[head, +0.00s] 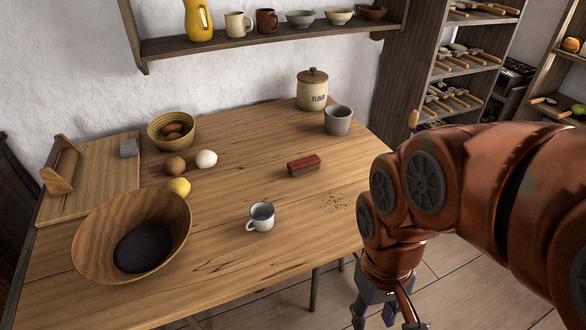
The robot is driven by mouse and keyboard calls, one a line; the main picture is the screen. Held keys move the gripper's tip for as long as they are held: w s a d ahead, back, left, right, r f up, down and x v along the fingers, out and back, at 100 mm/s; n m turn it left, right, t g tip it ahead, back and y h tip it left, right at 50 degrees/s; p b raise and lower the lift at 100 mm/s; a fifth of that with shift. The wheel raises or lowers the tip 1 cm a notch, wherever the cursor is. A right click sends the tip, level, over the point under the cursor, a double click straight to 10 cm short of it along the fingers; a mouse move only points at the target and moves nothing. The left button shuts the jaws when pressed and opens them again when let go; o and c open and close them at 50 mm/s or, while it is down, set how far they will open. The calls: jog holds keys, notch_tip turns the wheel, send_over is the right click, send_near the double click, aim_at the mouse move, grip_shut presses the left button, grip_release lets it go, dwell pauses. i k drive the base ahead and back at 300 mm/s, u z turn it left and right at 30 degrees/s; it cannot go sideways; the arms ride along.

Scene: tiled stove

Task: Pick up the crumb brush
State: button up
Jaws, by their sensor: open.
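The crumb brush (304,166) lies on the wooden table (230,262), right of its middle. It has a red back and a strip of bristles under it. My gripper (390,318) is at the bottom edge of the head view, beyond the table's right edge and well away from the brush. Its jaws are open and only partly in view, as the frame cuts off the fingertips. Nothing shows between them.
A white mug (261,217) stands in front of the brush, and crumbs (336,203) lie to its right. A grey cup (338,121) and flour jar (312,90) stand behind. A large wooden bowl (170,213), eggs (206,159) and a lemon (179,187) are at left.

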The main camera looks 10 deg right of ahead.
aim_at(306, 164)
jog(key=u, duration=0.5)
jog(key=k, duration=1.2)
jog(key=z, duration=0.1)
jog(key=i, duration=0.5)
jog(key=z, duration=0.7)
jog(key=i, duration=0.75)
jog(key=u, duration=0.75)
jog(key=i, duration=0.8)
jog(key=u, duration=0.9)
